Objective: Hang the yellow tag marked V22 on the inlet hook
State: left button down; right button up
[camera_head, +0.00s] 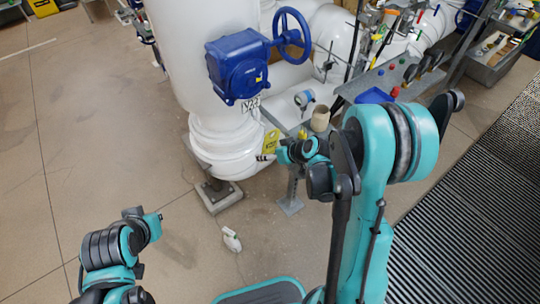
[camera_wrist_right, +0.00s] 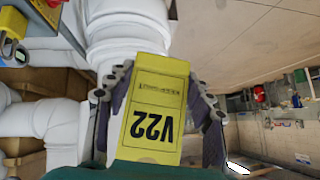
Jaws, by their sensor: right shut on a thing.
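The yellow tag marked V22 (camera_wrist_right: 150,110) is between the dark fingers of my right gripper (camera_wrist_right: 155,98), its text upside down in the right wrist view. In the head view the tag (camera_head: 270,141) shows beside the white pipe's lower flange, with my right gripper (camera_head: 268,157) just below it. I cannot tell whether the tag touches the pipe. A blue valve gearbox (camera_head: 237,68) with a blue handwheel (camera_head: 291,36) sits on the white pipe above the tag. I cannot make out the inlet hook. My left arm shows at lower left, but its gripper cannot be made out.
The big white pipe (camera_head: 190,60) stands left of my right gripper on a foot. A grey bench (camera_head: 385,80) with coloured knobs and a tan cup (camera_head: 320,118) lies to the right. A small white object (camera_head: 231,240) lies on the floor.

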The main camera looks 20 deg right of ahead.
jog(key=w+a+f, duration=0.1)
jog(key=w+a, duration=0.1)
jog(key=w, duration=0.5)
jog(key=shift+w+a+f, duration=0.15)
jog(key=shift+a+f, duration=0.15)
jog(key=shift+f, duration=0.05)
dwell(0.4)
dwell(0.5)
jog(key=o, duration=0.9)
jog(key=shift+r, duration=0.1)
